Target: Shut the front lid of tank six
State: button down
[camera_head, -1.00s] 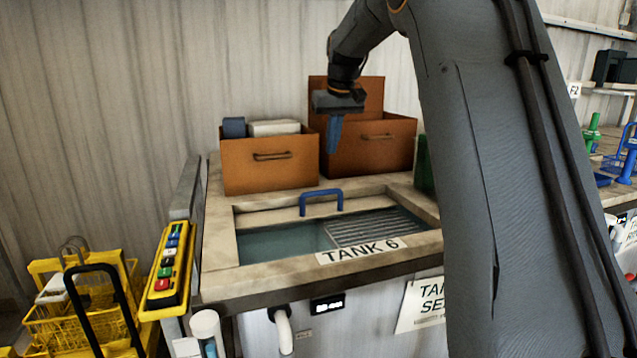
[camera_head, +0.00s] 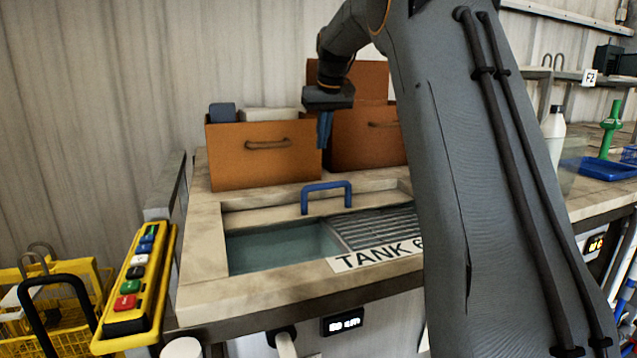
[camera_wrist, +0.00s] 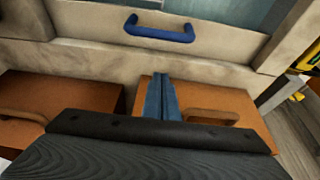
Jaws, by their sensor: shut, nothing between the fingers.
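Tank six (camera_head: 290,295) has a pale stone-like top with an opening that shows water (camera_head: 280,247) and a grating (camera_head: 375,228). Its TANK 6 label (camera_head: 375,257) is partly hidden behind my arm. A blue handle (camera_head: 326,197) stands on a pale lid panel (camera_head: 275,213) at the back of the opening. The handle also shows in the wrist view (camera_wrist: 160,30). My gripper (camera_head: 325,143) is shut and empty, fingers pointing down. It is behind and above the handle, close to the orange boxes, and touches neither handle nor lid. Its blue fingers (camera_wrist: 160,80) show in the wrist view.
Two orange boxes, one left (camera_head: 263,165) and one right (camera_head: 365,150), stand on the tank top behind the lid. A yellow button panel (camera_head: 137,280) is at the left front. A white bottle (camera_head: 555,135) and a blue tray (camera_head: 600,168) are at the right.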

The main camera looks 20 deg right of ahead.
jog(key=p+x, duration=0.3)
jog(key=x, duration=0.8)
jog(key=shift+s+d+f+p, duration=0.15)
jog(key=shift+s+p, duration=0.35)
jog(key=shift+s, duration=1.4)
